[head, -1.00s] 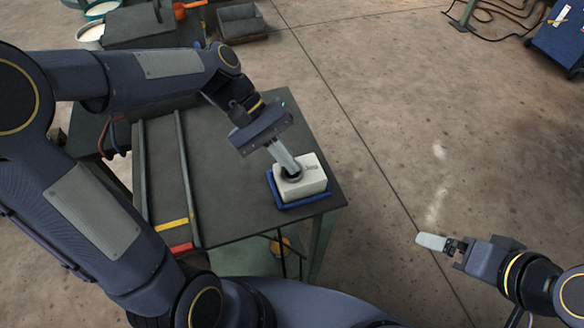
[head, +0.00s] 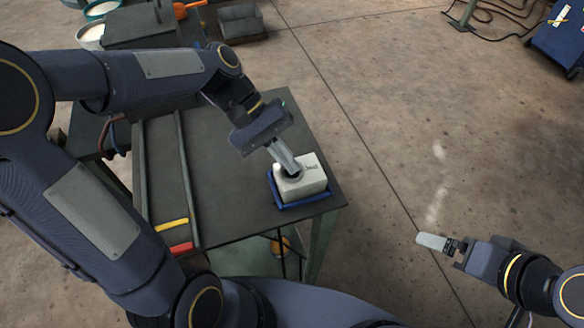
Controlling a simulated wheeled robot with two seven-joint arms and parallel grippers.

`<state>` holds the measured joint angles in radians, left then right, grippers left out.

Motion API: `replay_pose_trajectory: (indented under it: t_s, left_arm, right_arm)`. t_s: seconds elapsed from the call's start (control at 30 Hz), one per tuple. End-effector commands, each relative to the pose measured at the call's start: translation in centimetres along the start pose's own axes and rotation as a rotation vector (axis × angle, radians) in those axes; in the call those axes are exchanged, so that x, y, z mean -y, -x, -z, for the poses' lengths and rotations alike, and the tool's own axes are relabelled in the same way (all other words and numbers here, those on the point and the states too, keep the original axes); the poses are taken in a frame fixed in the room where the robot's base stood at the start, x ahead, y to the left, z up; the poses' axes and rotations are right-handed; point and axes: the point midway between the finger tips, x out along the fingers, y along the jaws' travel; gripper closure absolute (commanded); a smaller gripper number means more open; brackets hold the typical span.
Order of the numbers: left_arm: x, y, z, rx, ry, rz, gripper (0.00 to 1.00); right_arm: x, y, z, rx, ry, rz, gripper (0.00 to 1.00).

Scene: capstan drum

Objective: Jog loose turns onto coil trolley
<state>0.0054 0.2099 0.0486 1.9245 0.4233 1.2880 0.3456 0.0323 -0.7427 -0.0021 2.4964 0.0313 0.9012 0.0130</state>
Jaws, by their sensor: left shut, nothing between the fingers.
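My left gripper (head: 289,168) is shut and points down onto the top of a white box (head: 312,184). Its fingertips are at a dark round spot on the box's top; whether they press on it I cannot tell. The box sits in a blue tray (head: 309,202) at the near right corner of a dark table. My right gripper (head: 432,241) is at the lower right, over the floor and away from the table; its fingers show edge-on, so their opening is unclear. No coil trolley or capstan drum can be made out.
The dark table (head: 222,160) has two long rails (head: 184,180) at its left, with a yellow strip (head: 171,225) and a red strip (head: 181,248) at their near end. Grey bins (head: 241,22) stand behind. A blue cabinet (head: 560,38) is far right. The floor between is open.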

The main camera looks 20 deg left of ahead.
Motion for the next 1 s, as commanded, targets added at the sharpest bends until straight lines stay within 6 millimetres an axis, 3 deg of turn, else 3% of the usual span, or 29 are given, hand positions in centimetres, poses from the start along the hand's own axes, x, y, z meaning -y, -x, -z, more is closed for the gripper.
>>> replay_pose_trajectory:
  t_s: [1.0]
  left_arm:
    - [-1.1,1.5,-1.1,0.000,0.000,0.000,1.00]
  right_arm:
    - [0.8,1.7,0.8,0.000,0.000,0.000,0.00]
